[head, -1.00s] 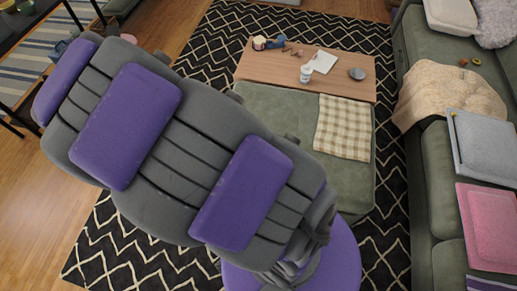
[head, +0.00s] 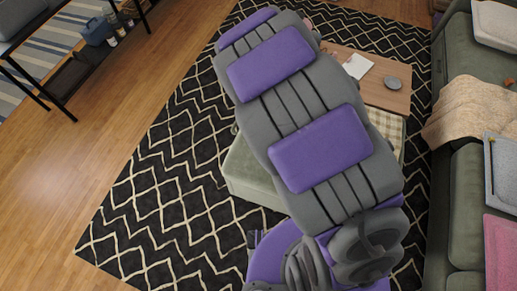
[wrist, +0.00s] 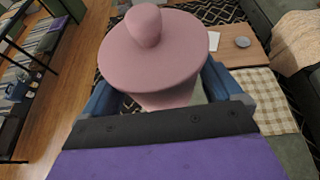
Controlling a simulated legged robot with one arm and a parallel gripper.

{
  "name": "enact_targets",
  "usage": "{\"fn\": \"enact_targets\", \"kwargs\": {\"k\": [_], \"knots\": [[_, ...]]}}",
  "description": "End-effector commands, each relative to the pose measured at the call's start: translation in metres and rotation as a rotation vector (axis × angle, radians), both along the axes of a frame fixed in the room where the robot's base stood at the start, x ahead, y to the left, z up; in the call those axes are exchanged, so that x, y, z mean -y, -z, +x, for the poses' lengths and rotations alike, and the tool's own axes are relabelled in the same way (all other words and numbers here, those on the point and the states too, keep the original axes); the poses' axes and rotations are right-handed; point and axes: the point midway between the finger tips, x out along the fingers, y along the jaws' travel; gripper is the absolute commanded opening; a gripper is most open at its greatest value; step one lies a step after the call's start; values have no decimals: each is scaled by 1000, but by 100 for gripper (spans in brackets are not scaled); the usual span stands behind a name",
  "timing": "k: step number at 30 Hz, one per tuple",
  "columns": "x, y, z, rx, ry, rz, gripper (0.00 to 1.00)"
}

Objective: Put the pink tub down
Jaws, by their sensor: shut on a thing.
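The pink tub (wrist: 155,62) fills the upper middle of the wrist view, with a wide round top and a rounded knob on it. My gripper (wrist: 158,98) is shut on it, with a blue finger on each side of its narrower lower part. Its underside is hidden. In the head view my grey and purple arm covers the middle, and the gripper cannot be made out there; only a small bit of pink shows past the arm's far end.
A green ottoman (head: 250,170) with a wooden tray top (head: 395,98) stands on the patterned rug (head: 150,190). A grey bowl (head: 392,83) and white paper (head: 357,66) lie on the tray. A green sofa (head: 466,190) is at right, a black shelf (head: 75,72) upper left. Bare floor (head: 90,130) is at left.

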Motion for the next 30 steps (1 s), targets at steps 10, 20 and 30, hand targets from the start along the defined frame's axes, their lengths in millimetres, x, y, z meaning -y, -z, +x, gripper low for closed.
{"fn": "enact_targets", "kwargs": {"k": [10,20,30], "knots": [[-48,86,13,-5,14,-2,61],[-86,170,7,-6,34,1,61],[-119,258,-20,-2,55,-1,61]]}}
